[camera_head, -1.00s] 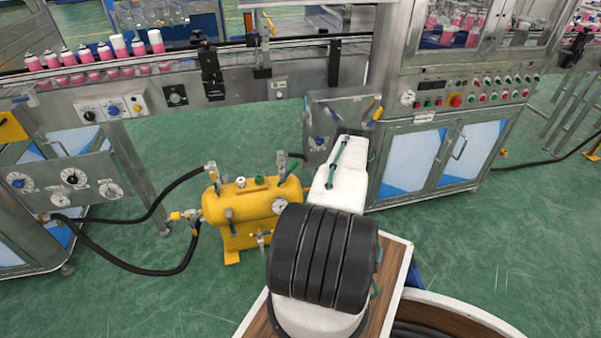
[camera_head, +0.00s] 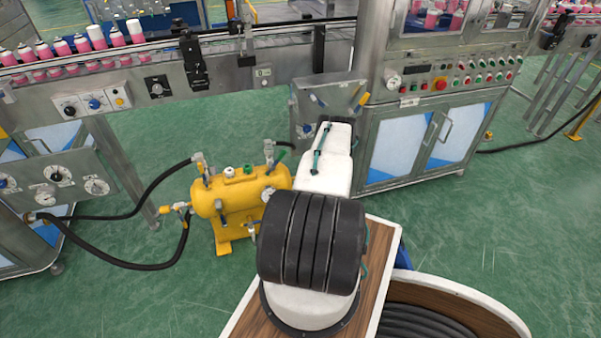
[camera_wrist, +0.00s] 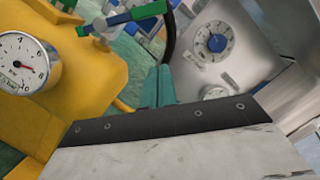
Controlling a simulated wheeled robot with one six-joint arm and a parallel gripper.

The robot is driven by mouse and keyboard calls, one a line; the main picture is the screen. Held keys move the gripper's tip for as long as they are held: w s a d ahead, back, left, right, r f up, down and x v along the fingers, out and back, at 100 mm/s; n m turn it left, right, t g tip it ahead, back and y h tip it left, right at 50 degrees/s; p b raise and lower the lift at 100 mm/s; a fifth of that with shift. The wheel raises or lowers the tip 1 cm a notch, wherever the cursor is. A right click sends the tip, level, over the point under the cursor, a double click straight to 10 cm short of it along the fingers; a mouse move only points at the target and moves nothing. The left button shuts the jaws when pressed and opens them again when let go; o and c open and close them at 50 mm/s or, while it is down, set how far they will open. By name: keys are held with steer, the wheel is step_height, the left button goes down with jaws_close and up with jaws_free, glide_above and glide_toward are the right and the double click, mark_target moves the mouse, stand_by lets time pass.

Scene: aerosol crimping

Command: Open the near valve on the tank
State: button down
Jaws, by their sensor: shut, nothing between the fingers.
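The yellow tank (camera_head: 228,197) stands on the floor left of my arm, with several small valves and fittings on its top, left end and front. One fitting with a small lever (camera_head: 252,229) is low on its front. In the wrist view, the tank's yellow body (camera_wrist: 95,90) fills the left. A green and blue valve handle (camera_wrist: 135,14) crosses the top, above and left of my gripper. My gripper (camera_wrist: 158,88) shows as two green fingers, closed together and empty, apart from the handle. The head view hides my gripper behind my arm. I cannot tell which fitting is the near valve.
A metal panel with a blue dial (camera_wrist: 217,43) is at right. Black hoses (camera_head: 130,262) run left from the tank to a steel cabinet. Green floor (camera_head: 130,305) is clear in front.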

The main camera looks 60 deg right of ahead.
steer(key=w+d+r, duration=0.2)
steer(key=w+r, duration=0.1)
steer(key=w, duration=0.5)
steer(key=shift+w+d+r, duration=0.2)
steer(key=shift+r, duration=0.1)
steer(key=shift+s+d+r, duration=0.1)
